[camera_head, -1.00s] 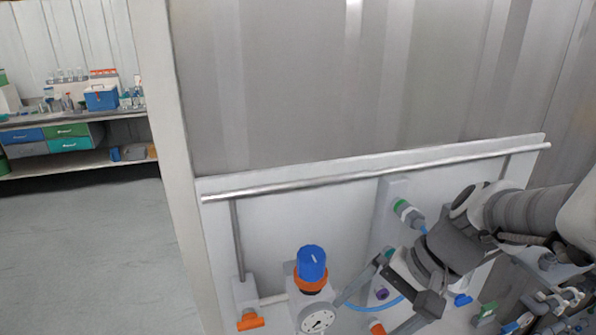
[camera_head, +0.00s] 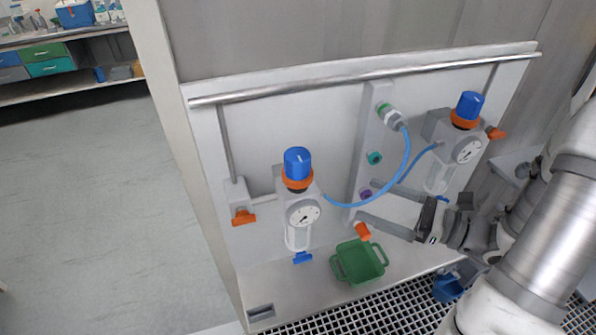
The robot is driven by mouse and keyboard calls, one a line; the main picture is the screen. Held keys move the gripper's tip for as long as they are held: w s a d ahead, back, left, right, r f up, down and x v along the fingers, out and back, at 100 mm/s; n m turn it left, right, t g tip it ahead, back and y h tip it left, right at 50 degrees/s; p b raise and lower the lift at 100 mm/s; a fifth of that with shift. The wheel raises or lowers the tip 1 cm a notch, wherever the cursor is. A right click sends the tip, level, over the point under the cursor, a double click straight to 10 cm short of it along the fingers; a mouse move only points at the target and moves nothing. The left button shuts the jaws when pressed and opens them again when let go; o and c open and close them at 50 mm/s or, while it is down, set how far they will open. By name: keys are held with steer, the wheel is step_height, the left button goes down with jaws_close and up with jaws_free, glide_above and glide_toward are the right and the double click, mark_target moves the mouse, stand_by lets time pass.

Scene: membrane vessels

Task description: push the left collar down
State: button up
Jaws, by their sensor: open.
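The left unit has a blue knob (camera_head: 297,162) on top and an orange collar (camera_head: 297,181) directly beneath it. A round gauge (camera_head: 303,213) and a clear bowl (camera_head: 298,239) sit below the collar. My gripper (camera_head: 365,200) is open, right of the left unit and lower than its collar. Its two fingers point left, apart from the collar, with nothing seen held between them.
A similar right unit has its own blue knob (camera_head: 470,105). A green basket (camera_head: 358,263) sits on the ledge below. A metal rail (camera_head: 360,74) crosses above.

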mark_target(284, 170)
steer(key=p+x, duration=0.3)
steer(key=x, duration=1.4)
steer(key=shift+f, duration=0.1)
jaws_close()
